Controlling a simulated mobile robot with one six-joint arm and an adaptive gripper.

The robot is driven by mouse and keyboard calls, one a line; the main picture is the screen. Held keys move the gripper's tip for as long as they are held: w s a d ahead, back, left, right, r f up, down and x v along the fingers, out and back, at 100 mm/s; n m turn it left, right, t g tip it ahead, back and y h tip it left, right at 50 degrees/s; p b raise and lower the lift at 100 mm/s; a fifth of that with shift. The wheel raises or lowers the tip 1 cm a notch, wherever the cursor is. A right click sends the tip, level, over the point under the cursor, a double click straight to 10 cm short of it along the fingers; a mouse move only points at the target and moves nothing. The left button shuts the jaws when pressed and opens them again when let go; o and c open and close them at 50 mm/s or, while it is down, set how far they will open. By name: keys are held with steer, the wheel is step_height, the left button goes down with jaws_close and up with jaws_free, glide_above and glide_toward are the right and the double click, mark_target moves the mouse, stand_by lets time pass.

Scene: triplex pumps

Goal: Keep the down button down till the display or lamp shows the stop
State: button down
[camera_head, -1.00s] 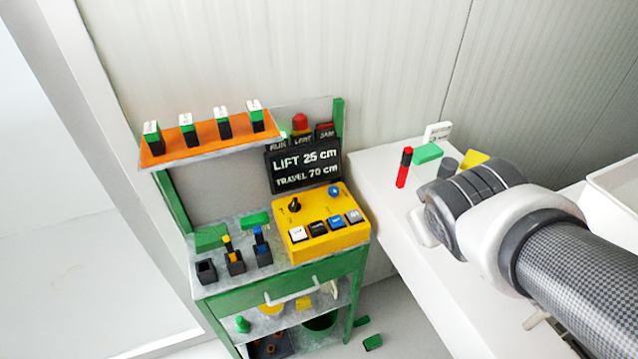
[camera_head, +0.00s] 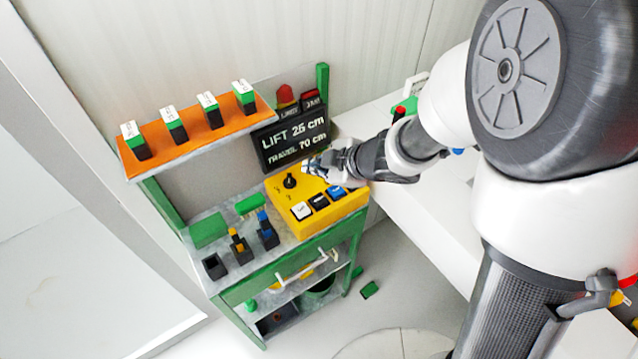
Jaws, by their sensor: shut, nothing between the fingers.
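The yellow control box (camera_head: 290,220) sits on the green cart's top. It has a black knob (camera_head: 289,181) and a row of buttons: a white one (camera_head: 301,210), a black one (camera_head: 318,201) and a blue one (camera_head: 336,193). Their labels are too small to read, so I cannot tell which is the down button. The black display (camera_head: 292,141) behind reads "LIFT 25 cm, TRAVEL 70 cm". My gripper (camera_head: 308,168) is shut and empty, over the back right of the box.
A red lamp (camera_head: 285,94) stands above the display, with small sign lamps partly hidden. An orange shelf (camera_head: 200,138) with several green-and-black blocks overhangs the cart's left. A white table (camera_head: 425,215) stands at the right, under my arm.

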mark_target(317, 202)
step_height(317, 202, down, 9)
steer(key=b, duration=0.8)
steer(key=shift+r+b, duration=0.1)
steer(key=shift+b, duration=0.3)
stand_by(1.0)
steer(key=shift+f, duration=0.4)
